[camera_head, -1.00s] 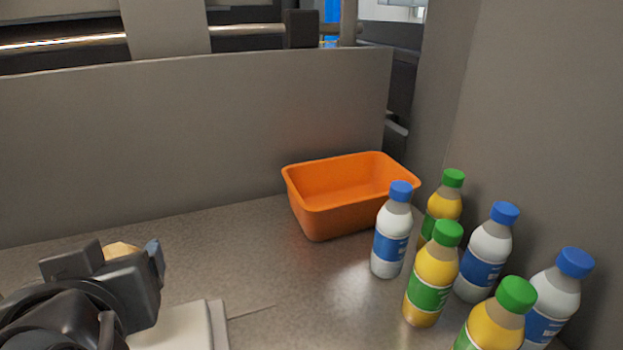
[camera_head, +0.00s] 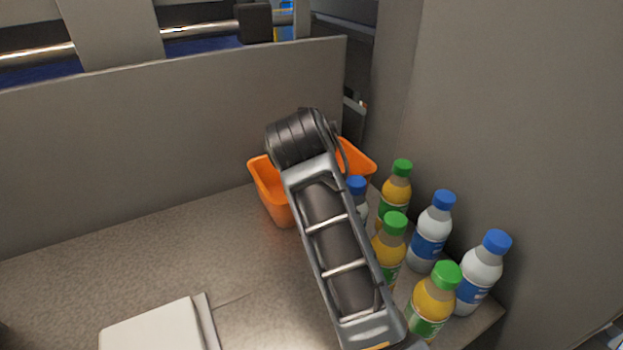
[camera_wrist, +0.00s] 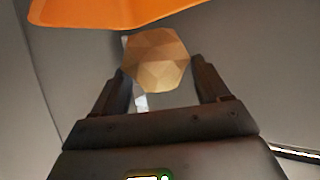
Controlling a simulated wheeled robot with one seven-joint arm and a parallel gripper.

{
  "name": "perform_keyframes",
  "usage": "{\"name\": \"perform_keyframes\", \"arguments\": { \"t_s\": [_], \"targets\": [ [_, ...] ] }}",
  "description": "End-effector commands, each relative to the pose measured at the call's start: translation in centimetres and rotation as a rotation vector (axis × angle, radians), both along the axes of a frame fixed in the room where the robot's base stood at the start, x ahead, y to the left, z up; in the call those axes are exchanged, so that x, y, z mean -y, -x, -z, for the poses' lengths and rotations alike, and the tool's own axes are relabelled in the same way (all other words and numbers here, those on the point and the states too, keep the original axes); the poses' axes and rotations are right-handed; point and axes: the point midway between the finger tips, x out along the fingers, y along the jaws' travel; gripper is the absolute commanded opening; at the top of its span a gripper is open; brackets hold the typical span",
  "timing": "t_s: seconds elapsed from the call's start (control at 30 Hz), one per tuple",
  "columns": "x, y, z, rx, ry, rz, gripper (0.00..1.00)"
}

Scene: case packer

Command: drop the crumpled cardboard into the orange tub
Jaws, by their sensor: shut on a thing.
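The crumpled cardboard (camera_wrist: 156,62) is a tan, faceted ball in the wrist view. My gripper (camera_wrist: 158,78) is shut on it, with one dark finger on each side. The orange tub (camera_wrist: 85,14) shows at the top of the wrist view, beyond the ball. In the head view the orange tub (camera_head: 268,190) stands on the counter by the back panel. My arm reaches across in front of the tub and hides its middle. My gripper and the cardboard are hidden behind my arm in that view.
Several bottles with blue caps (camera_head: 431,232) and green caps (camera_head: 394,192) stand right of the tub, close to my arm. A grey panel (camera_head: 180,130) rises behind the tub. A pale flat box (camera_head: 155,328) lies at the front left. The counter's left part (camera_head: 110,260) is clear.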

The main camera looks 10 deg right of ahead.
Motion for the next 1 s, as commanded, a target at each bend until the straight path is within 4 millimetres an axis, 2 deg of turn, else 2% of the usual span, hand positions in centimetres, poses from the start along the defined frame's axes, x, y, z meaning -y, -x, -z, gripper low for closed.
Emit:
{"name": "perform_keyframes", "arguments": {
  "t_s": [0.1,0.2,0.37,0.8,1.0],
  "targets": [
    [1.5,-0.6,-0.1,-0.001,0.000,0.023,0.46],
    [2.0,-0.8,0.1,0.000,0.000,0.030,0.46],
    [2.0,-0.8,1.2,-0.001,0.000,0.031,0.46],
    [1.9,-0.8,5.7,-0.001,0.000,0.030,0.46],
    [1.9,-0.8,6.0,0.000,0.000,0.030,0.46]
  ]
}}
